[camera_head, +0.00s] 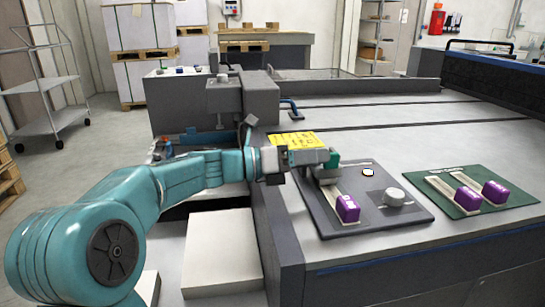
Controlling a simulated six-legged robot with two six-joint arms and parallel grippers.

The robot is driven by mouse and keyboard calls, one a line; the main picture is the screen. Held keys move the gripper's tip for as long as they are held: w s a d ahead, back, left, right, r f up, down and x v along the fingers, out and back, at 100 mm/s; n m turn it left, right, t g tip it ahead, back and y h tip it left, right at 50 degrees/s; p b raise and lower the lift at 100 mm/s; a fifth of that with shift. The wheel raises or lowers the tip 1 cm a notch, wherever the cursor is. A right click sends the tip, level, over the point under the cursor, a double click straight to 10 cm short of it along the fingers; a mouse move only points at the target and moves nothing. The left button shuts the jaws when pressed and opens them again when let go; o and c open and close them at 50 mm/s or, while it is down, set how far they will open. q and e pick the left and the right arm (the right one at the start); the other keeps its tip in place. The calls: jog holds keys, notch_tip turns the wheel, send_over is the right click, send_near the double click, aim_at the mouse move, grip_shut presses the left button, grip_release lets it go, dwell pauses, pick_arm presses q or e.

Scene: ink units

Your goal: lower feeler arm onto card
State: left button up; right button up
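A pale feeler arm (331,194) with a purple block (347,208) at its near end lies over a dark grey plate (400,222) on the machine top. My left gripper (331,166) is at the far end of this feeler arm, low over the plate; its fingers are too small and overlapped to show whether they hold it. A yellow card-like sheet with dark print (293,140) lies behind my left forearm. A small white piece with a dark outline (368,172) is right of the gripper. Any card under the feeler arm is hidden. My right gripper is not in view.
A grey knob (395,197) stands right of the feeler arm. A green plate (508,193) farther right bears two similar pale arms with purple blocks (468,198).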

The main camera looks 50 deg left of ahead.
pick_arm(q)
jog(key=p+v, duration=0.1)
jog(key=v, duration=0.9)
jog(key=shift+s+a, duration=0.15)
jog(key=shift+s, duration=0.1)
